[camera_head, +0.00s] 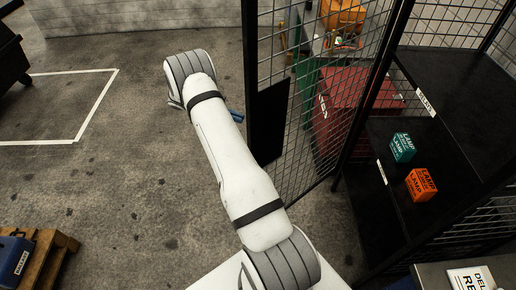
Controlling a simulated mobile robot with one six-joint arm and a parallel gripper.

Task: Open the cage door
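The cage door (318,150) is a black-framed wire mesh panel in the middle of the head view, right of my arm. A dark flat plate (268,122) sits on its left edge. The panel appears to stand in line with the cage; I cannot tell whether it is latched or slightly ajar. A small blue piece (236,116) sticks out between my white arm and the plate; I cannot tell whether it is a handle or part of something else. My arm reaches up and left, its far joint left of the door. My gripper is hidden and its fingers do not show.
Behind the mesh are a red box (342,98) and an orange item (344,14). A black shelf (440,110) at right holds a teal box (402,147) and an orange box (420,184). A pallet (48,256) lies lower left. The floor left of the door is largely clear.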

